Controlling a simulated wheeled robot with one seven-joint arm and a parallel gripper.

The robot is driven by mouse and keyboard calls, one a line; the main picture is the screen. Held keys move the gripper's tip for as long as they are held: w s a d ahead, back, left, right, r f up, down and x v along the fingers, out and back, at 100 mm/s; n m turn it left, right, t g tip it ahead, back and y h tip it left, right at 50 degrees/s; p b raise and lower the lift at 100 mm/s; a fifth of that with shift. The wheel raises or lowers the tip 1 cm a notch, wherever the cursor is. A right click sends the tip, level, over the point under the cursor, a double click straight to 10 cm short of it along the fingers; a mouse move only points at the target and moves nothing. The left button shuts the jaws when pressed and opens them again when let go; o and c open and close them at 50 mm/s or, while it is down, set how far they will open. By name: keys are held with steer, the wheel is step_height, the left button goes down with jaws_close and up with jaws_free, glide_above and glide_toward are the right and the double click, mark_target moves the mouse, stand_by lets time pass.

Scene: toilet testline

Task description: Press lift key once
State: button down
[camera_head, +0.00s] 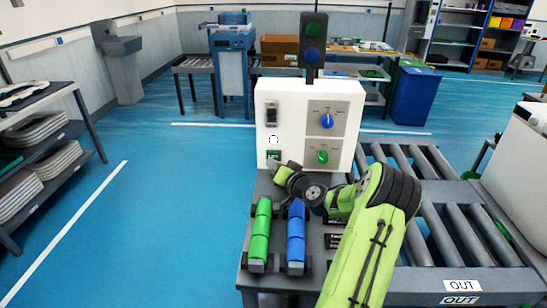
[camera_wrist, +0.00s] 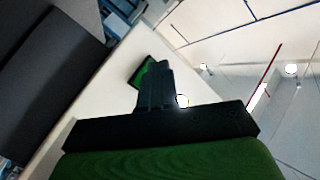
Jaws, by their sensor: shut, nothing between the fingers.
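A white control box (camera_head: 340,100) stands on the testline. On the lower left of its face is a small green key (camera_head: 274,154) in a dark frame, probably the lift key; its lettering is too small to read. My gripper (camera_head: 273,164) is shut and empty, with its tips just below and in front of this key. In the wrist view, the shut fingertips (camera_wrist: 158,66) overlap the green key (camera_wrist: 146,72) and hide part of it. I cannot tell whether they touch it or whether the key is pushed in.
The box also carries a black rocker switch (camera_head: 271,114), a blue knob (camera_head: 327,120), a green knob (camera_head: 322,156) and a dark signal light (camera_head: 312,42) on top. Green rollers (camera_head: 260,230) and blue rollers (camera_head: 296,232) lie in front. A roller conveyor (camera_head: 465,235) is at right.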

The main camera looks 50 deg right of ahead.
steer(key=shift+w+d, duration=0.25)
steer(key=shift+d, duration=0.1)
